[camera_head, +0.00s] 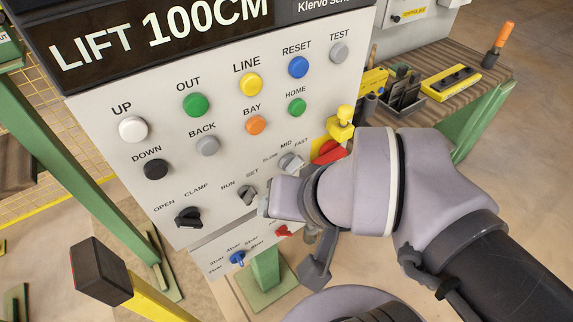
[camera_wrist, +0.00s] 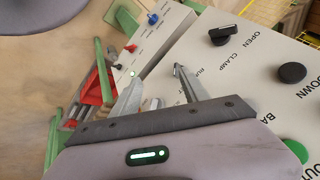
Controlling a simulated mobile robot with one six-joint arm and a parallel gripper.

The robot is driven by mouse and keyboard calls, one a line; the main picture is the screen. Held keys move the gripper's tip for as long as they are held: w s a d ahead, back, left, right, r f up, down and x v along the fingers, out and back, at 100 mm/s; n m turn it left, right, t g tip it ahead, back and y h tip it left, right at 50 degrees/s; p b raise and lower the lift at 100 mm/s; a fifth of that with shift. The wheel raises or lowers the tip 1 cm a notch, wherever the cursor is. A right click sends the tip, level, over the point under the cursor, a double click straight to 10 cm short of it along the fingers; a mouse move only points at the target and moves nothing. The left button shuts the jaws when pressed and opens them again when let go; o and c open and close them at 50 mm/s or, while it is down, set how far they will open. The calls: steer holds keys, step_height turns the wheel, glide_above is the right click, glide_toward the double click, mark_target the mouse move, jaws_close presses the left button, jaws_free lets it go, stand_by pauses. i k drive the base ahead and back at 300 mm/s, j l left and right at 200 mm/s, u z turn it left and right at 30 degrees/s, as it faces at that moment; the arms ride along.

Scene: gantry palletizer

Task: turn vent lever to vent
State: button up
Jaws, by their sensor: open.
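A small lower panel (camera_head: 222,257) hangs below the main control panel. It carries a blue lever (camera_head: 237,258) and a red lever (camera_head: 284,231). Their labels are too small to read, so I cannot tell which one is the vent lever.
The main panel (camera_head: 222,158) has coloured buttons and a black clamp knob (camera_head: 188,216) left of my gripper. A yellow fixture (camera_head: 341,124) with a red part stands out at its right edge. A wooden bench (camera_head: 475,90) with tools is behind.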

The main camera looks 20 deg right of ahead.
mark_target(282, 232)
steer(key=k+z, duration=0.2)
steer(key=z, duration=0.2)
steer(key=k+z, duration=0.25)
steer(key=z, duration=0.15)
steer(key=k+l+z, duration=0.1)
steer(key=z, duration=0.3)
steer(key=k+l, duration=0.05)
steer(key=k, duration=0.05)
